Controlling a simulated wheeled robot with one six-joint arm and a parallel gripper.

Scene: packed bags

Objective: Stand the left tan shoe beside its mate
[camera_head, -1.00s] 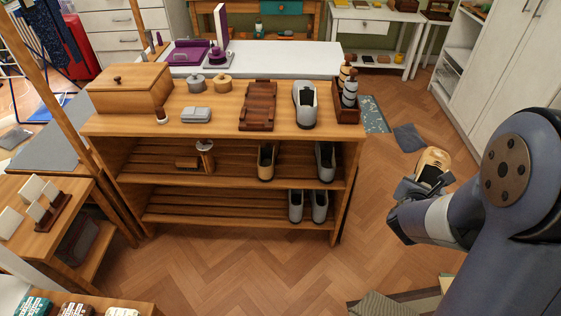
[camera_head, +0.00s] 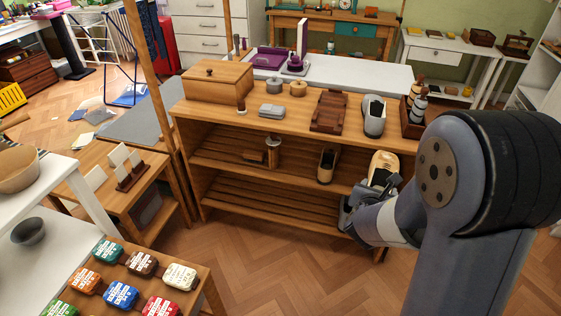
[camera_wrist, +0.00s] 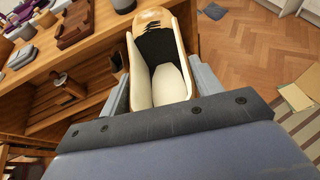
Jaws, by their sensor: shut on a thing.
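My gripper (camera_head: 368,201) is shut on a tan shoe (camera_head: 383,166), held in the air in front of the right end of the wooden shelf unit (camera_head: 235,125). In the wrist view the shoe (camera_wrist: 162,60) points away from me between the two grey fingers, its dark and pale inside facing the camera. Its tan mate (camera_head: 327,165) stands on the middle shelf, to the left of the held shoe and apart from it. The shelf area right behind the held shoe and gripper is hidden in the head view.
The unit's top bears a wooden box (camera_head: 217,82), a brown rack (camera_head: 329,111), a grey shoe (camera_head: 374,117) and a bottle caddy (camera_head: 410,120). The visible left part of the bottom shelf is bare.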

